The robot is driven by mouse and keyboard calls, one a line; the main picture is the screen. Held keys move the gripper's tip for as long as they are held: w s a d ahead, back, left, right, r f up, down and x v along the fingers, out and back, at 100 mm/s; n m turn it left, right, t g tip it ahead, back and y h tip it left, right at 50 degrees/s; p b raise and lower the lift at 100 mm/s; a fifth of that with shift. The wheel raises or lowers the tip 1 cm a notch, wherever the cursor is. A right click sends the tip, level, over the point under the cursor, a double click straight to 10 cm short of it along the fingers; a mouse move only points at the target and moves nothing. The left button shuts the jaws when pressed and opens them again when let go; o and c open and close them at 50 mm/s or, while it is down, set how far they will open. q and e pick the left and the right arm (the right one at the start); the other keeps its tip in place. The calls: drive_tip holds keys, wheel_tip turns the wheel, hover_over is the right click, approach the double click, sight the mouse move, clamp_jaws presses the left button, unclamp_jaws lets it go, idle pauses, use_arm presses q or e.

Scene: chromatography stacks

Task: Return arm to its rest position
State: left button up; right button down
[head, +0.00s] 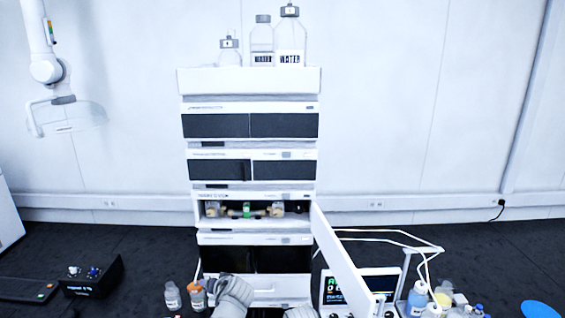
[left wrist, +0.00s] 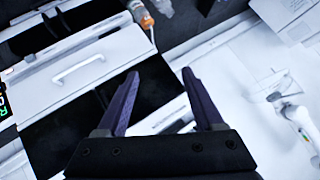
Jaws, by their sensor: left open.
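My left arm shows at the bottom of the head view as a grey-white link in front of the lowest module of the white chromatography stack (head: 258,239). My left gripper (left wrist: 160,95) shows in the left wrist view with its two dark fingers spread apart. Nothing is between the fingers. Beyond them are the stack's white front with a handle (left wrist: 85,70) and a dark opening. My right gripper cannot be made out in either view.
One stack module stands open, with its white door (head: 340,262) swung out to the right. Small bottles (head: 172,296) stand left of the stack. More bottles (head: 418,298) stand at the right beside a display (head: 362,287). A black box (head: 92,276) lies at the left.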

use_arm(q)
drive_tip(key=s+d+f+g+h, duration=0.1)
drive_tip(key=s+f+g+h, duration=0.25)
drive_tip(key=s, duration=0.45)
drive_tip(key=s+d+f+g+h, duration=0.2)
drive_tip(key=s+f+g, duration=0.25)
drive_tip(key=s, duration=0.35)
drive_tip(key=s+d+f+m+b, duration=0.1)
drive_tip(key=s+d+f+b, duration=0.2)
drive_tip(key=d+f+b, duration=0.2)
drive_tip(key=s+d+f+m+g+b, duration=0.1)
drive_tip(key=s+d+f+m+b, duration=0.1)
drive_tip(key=d+f+b, duration=0.4)
wheel_tip(320, 180, down, 2)
drive_tip(key=shift+s+d+f+b, duration=0.15)
drive_tip(key=shift+s+f+b, duration=0.05)
drive_tip(key=shift+s+b, duration=0.65)
